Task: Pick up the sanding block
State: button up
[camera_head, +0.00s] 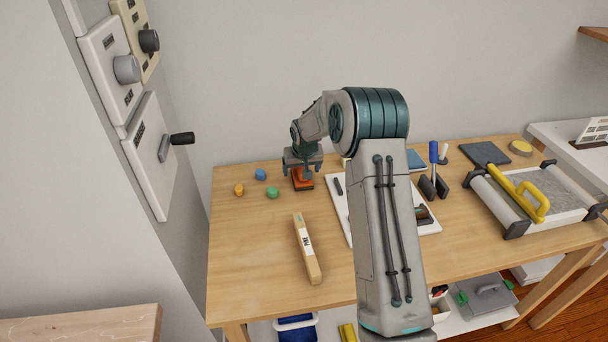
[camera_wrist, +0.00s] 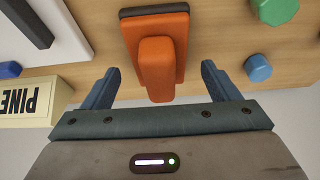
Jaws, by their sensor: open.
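The sanding block is orange with a raised grip and a dark underside. It lies on the wooden table near its back left in the head view (camera_head: 302,181). In the wrist view, the sanding block (camera_wrist: 155,55) is upper middle, its raised grip pointing toward my gripper. My gripper (camera_wrist: 157,85) is open, with one finger on each side of the grip and gaps visible on both sides.
Small blue (camera_head: 260,174), green (camera_head: 272,192) and orange (camera_head: 239,189) pieces lie left of the block. A white board (camera_head: 343,214) with dark tools is to the right. The table's front left is clear.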

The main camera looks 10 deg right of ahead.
jog(key=shift+x, duration=0.75)
jog(key=c, duration=1.1)
notch_tip(320, 180, up, 28)
jog(key=shift+p, duration=0.3)
